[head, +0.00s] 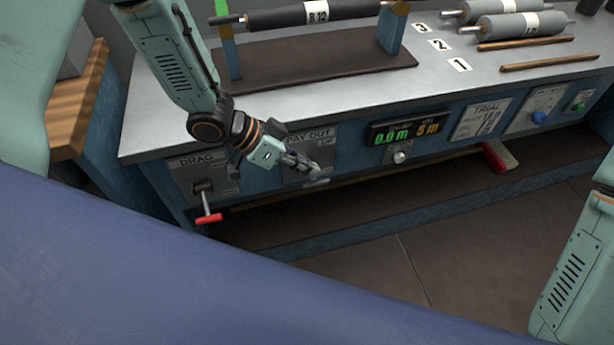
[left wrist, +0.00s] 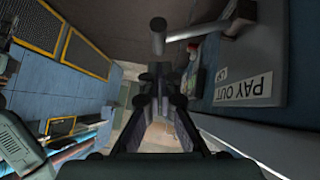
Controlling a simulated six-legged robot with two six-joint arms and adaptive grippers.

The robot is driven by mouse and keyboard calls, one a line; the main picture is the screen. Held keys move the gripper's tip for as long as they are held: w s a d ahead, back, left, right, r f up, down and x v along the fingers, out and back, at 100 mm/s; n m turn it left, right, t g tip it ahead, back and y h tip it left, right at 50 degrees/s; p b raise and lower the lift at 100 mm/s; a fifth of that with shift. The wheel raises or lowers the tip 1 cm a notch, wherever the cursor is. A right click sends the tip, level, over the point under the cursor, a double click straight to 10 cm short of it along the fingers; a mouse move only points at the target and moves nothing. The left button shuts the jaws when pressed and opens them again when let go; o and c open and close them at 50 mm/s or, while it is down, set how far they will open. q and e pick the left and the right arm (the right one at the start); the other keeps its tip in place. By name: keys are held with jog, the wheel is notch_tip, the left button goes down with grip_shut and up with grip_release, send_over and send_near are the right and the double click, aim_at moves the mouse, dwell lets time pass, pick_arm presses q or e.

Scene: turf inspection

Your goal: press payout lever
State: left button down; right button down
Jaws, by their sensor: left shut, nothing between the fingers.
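The payout lever shows in the left wrist view as a grey bar with a cylindrical grip (left wrist: 158,38), beside the PAY OUT label (left wrist: 243,88). In the head view the PAY OUT panel (head: 322,145) is on the bench front, partly hidden by my left gripper (head: 312,170). The left gripper is shut and empty, in front of that panel. In the left wrist view its fingertips (left wrist: 160,78) are close to the grip in the picture, with a gap showing between them. My right arm enters at the right edge; its gripper is not in view.
The DRAG lever with a red handle (head: 208,218) is left of the gripper. The floor in front is clear.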

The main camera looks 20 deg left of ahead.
pick_arm(q)
jog(key=shift+s+f, duration=0.15)
jog(key=shift+f, duration=0.8)
pick_arm(e)
jog(key=shift+f, duration=0.4)
pick_arm(q)
jog(key=shift+d, duration=0.1)
jog(key=shift+b, duration=0.4)
pick_arm(e)
jog(key=shift+f, duration=0.15)
